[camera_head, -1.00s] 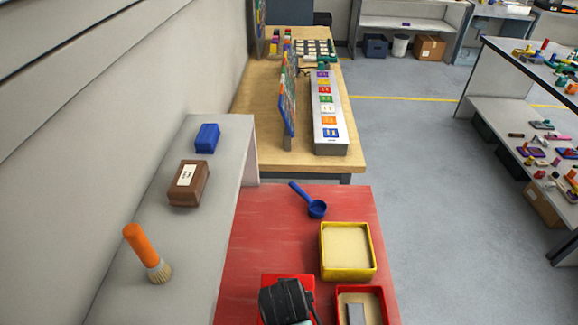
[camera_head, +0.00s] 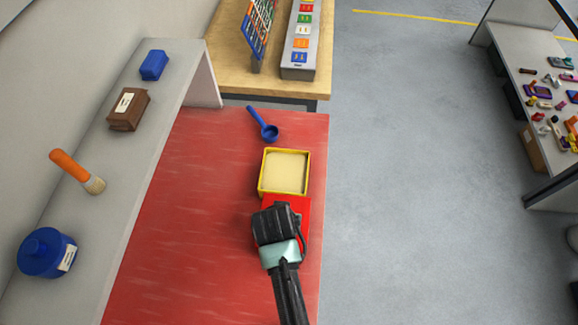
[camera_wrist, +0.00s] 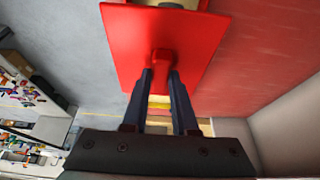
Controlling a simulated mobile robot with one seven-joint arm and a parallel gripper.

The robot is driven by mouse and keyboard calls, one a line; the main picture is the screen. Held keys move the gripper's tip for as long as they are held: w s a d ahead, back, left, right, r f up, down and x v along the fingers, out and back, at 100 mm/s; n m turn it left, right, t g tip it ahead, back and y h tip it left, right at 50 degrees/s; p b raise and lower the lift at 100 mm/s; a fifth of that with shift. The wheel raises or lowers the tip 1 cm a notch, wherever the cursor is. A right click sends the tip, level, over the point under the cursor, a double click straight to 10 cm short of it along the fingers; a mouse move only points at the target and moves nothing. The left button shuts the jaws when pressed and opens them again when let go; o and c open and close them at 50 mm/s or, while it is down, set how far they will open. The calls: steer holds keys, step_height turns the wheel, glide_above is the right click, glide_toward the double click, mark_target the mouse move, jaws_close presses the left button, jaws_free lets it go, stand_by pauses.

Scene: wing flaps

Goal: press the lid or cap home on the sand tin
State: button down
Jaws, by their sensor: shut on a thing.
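My gripper (camera_wrist: 160,88) is shut on the upright red knob (camera_wrist: 162,62) of a flat red lid (camera_wrist: 195,35), and the lid also shows in the head view (camera_head: 301,212). In the head view the lid lies just in front of a yellow-rimmed tin of sand (camera_head: 262,176), over the place of a red-walled tin seen earlier. My gripper and arm hide much of the lid there. In the wrist view a tan strip with a grey piece (camera_wrist: 172,4) shows past the lid's top edge. I cannot tell whether the lid touches a rim.
A blue scoop (camera_head: 268,131) lies on the red bench (camera_head: 190,220) behind the yellow tin. On the grey ledge are a blue pot (camera_head: 42,255), an orange-handled brush (camera_head: 75,170), a brown block (camera_head: 128,110) and a blue block (camera_head: 154,65). The bench left of the lid is clear.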

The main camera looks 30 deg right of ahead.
steer(key=shift+w+a+f+b, duration=0.1)
steer(key=shift+a+f+b, duration=0.05)
steer(key=shift+f+b, duration=0.65)
step_height(320, 180, down, 2)
steer(key=shift+f+b, duration=0.25)
steer(key=shift+b, duration=0.9)
steer(key=shift+f+b, duration=0.55)
steer(key=shift+f, duration=0.4)
steer(key=shift+p, duration=0.45)
steer(key=shift+f, duration=0.15)
stand_by(0.5)
steer(key=shift+c, duration=0.6)
jaws_free()
